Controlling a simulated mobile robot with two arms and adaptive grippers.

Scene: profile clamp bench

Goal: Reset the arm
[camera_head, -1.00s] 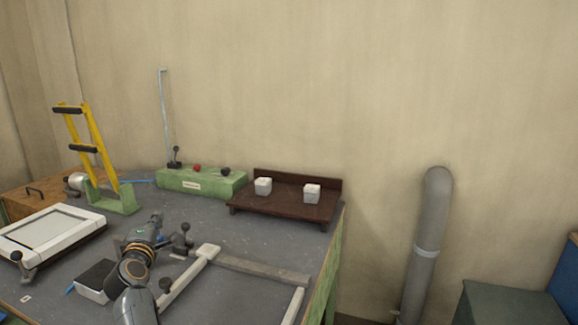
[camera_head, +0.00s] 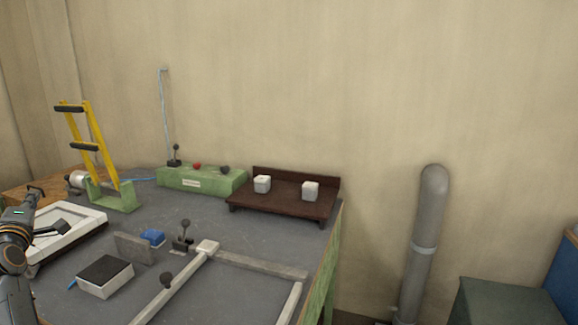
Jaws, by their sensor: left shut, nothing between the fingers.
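My left gripper (camera_head: 33,197) is at the far left edge of the head view, over the left part of the bench and the white frame's left side. It is small and dark, shut and empty, apart from the blocks and clamp parts. My left arm rises from the lower left corner. My right gripper is out of view.
On the grey bench (camera_head: 225,232) are a white frame (camera_head: 90,214), a black-topped white block (camera_head: 104,276), a grey plate (camera_head: 134,248), a blue block (camera_head: 153,238) and pale rails (camera_head: 262,264). A green control box (camera_head: 205,181) and brown shelf (camera_head: 283,203) with two white cubes stand behind.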

